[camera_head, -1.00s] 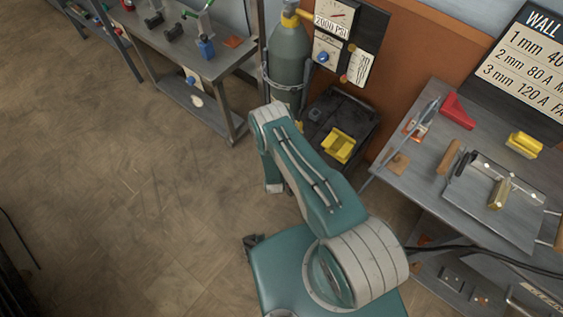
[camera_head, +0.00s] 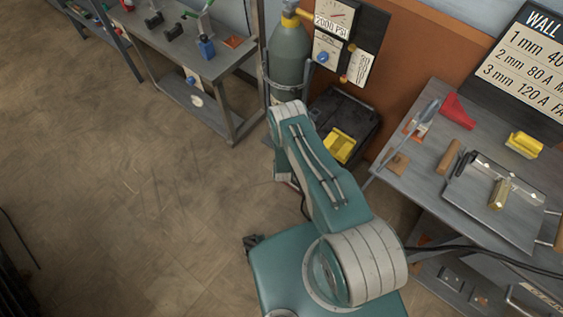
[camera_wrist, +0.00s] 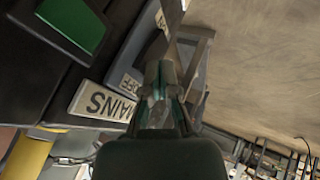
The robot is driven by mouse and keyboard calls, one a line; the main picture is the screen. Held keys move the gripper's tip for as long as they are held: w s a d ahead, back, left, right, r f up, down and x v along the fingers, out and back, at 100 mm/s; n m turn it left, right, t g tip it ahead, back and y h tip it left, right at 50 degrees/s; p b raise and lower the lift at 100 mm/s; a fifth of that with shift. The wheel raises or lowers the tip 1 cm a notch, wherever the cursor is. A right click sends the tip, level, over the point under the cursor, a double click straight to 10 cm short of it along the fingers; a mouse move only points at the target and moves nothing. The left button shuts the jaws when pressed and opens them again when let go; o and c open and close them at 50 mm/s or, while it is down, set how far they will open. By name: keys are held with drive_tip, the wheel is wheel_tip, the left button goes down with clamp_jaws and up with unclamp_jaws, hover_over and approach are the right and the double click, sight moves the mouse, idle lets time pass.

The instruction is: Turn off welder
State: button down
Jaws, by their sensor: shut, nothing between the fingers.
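A dark box (camera_wrist: 40,75) fills the left of the wrist view, seen tilted. It bears a white label reading MAINS (camera_wrist: 103,103), a smaller label reading OFF (camera_wrist: 128,85) and a green panel (camera_wrist: 78,27). I take it to be the welder. My gripper (camera_wrist: 160,72) is shut and empty, its tips close to the right of the OFF label. Whether the tips touch anything there I cannot tell, and the gripper covers any switch behind it. In the head view my arm hides the gripper.
A gas cylinder (camera_head: 290,60) stands beside a black cart (camera_head: 355,110) holding a yellow object (camera_head: 340,146). A metal workbench (camera_head: 405,185) with tools and a clamped plate is at the right, and another bench (camera_head: 215,65) at the upper left. The floor (camera_head: 130,190) at left is open.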

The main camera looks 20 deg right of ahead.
drive_tip(key=shift+r, duration=0.8)
drive_tip(key=shift+a, duration=0.1)
